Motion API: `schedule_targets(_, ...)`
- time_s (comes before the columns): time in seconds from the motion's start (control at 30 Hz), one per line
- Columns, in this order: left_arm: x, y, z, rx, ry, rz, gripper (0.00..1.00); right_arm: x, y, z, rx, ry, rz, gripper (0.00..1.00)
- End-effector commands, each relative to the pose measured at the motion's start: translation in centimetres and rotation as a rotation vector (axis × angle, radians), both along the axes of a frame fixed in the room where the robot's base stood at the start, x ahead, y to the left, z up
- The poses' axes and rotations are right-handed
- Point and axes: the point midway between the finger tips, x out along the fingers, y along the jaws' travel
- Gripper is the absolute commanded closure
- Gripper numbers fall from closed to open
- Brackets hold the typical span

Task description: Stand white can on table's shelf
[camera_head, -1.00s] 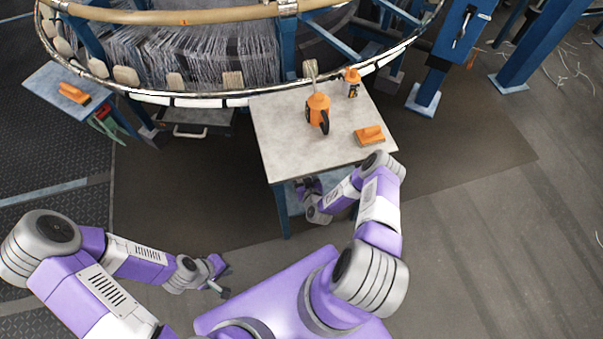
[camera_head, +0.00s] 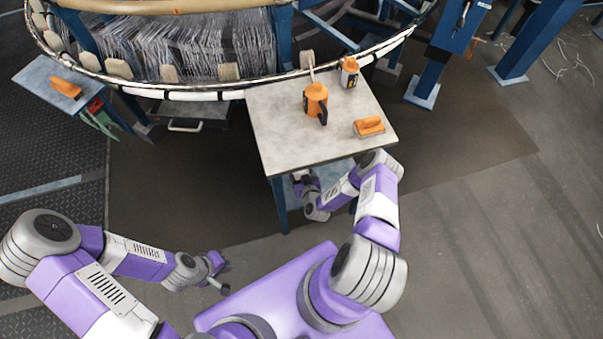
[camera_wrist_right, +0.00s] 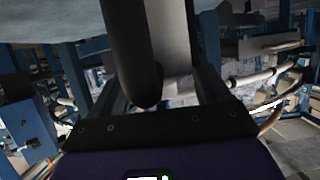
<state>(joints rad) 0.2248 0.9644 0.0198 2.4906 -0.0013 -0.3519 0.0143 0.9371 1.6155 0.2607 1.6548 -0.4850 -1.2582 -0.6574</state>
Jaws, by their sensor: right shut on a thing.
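The work table (camera_head: 275,125) stands ahead, with part of its lower shelf (camera_head: 289,187) showing under the top. My right gripper (camera_head: 305,181) is under the table's front edge at shelf height, partly hidden by the top and my arm. In the right wrist view, its dark fingers (camera_wrist_right: 175,75) are shut on a pale, light-grey thing (camera_wrist_right: 167,35), which appears to be the white can. A dark rounded part beside it covers much of it. I cannot tell whether the can touches the shelf. My left gripper (camera_head: 220,275) is open and empty, low over the floor, away from the table.
On the tabletop stand an orange container with a black handle (camera_head: 316,101), a smaller orange-topped bottle (camera_head: 349,73) and an orange-handled brush (camera_head: 369,127). The loom's ring (camera_head: 200,94) passes behind the table. A side table (camera_head: 45,75) stands at the left. Floor right of the table is clear.

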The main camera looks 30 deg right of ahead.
Motion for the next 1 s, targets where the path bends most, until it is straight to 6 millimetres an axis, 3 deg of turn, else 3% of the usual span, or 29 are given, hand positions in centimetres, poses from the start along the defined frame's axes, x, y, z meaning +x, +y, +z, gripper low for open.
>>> schedule_targets(0.13,0.0,0.0,0.0,0.0,0.0,0.0,1.0,0.1,0.0,-0.4,-0.001,-0.002,0.0,0.67)
schedule_targets(0.17,0.0,0.0,0.0,0.0,0.0,0.0,1.0,0.1,0.0,-0.3,0.0,-0.002,0.0,0.2)
schedule_targets(0.3,0.0,0.0,0.0,0.0,0.0,0.0,1.0,0.0,0.0,-0.3,0.0,-0.001,0.0,0.0)
schedule_targets(0.6,0.0,0.0,0.3,0.0,0.0,0.0,1.0,-0.5,0.2,-0.1,0.001,0.002,0.001,0.0)
schedule_targets(1.0,0.0,0.0,3.1,0.0,0.0,0.0,1.0,-5.9,1.5,2.4,0.001,0.001,0.001,0.0)
